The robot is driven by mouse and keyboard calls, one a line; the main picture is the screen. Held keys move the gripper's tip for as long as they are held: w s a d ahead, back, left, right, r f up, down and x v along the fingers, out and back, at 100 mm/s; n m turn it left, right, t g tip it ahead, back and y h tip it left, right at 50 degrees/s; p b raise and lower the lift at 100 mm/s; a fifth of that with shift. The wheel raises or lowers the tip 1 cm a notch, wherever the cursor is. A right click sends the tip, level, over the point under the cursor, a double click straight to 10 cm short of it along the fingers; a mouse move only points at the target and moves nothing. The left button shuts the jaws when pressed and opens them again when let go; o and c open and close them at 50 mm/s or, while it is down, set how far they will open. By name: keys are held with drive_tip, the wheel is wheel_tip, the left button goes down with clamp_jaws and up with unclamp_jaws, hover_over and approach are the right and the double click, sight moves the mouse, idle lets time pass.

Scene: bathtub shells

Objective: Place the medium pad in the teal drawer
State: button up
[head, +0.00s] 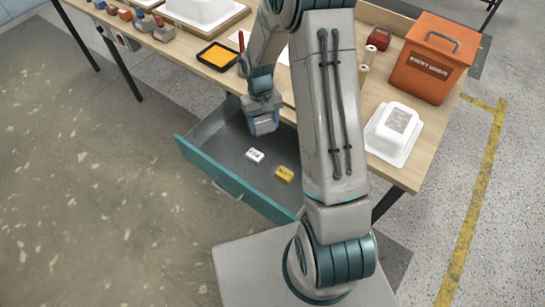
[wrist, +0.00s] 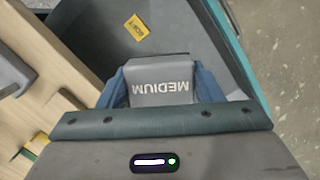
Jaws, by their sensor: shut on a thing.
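The medium pad (wrist: 160,93) is a grey block lettered MEDIUM, upside down in the wrist view. My gripper (wrist: 161,82) is shut on it, with a blue finger on each side. In the head view my gripper (head: 263,121) points down over the back of the open teal drawer (head: 236,190). The drawer has a teal front and a grey inside. I cannot tell whether the pad touches the drawer floor.
In the drawer lie a white block (head: 255,155) and a yellow block (head: 284,174). On the wooden table are a black tray with orange content (head: 217,56), an orange bin (head: 434,62) and a white tub shell (head: 394,134). The drawer's front half has free room.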

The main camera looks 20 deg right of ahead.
sight(271, 174)
drive_tip(key=f+n+b, duration=0.2)
drive_tip(key=f+b, duration=0.7)
drive_tip(key=f, duration=0.1)
drive_tip(key=d+f+n+b, duration=0.1)
drive_tip(key=f+n+b, duration=0.1)
drive_tip(key=f+b, duration=0.8)
drive_tip(key=f+n+h+b, duration=0.1)
drive_tip(key=f+n+b, duration=0.1)
drive_tip(key=f+b, duration=0.8)
drive_tip(key=shift+w+d+f+n, duration=0.3)
drive_tip(key=shift+w+d+f, duration=0.05)
drive_tip(key=shift+d+f, duration=0.05)
drive_tip(key=shift+f+b, duration=0.1)
drive_tip(key=shift+b, duration=0.2)
drive_tip(key=o, duration=0.6)
drive_tip(key=shift+f, duration=0.1)
drive_tip(key=o, duration=0.3)
drive_tip(key=shift+o, duration=0.2)
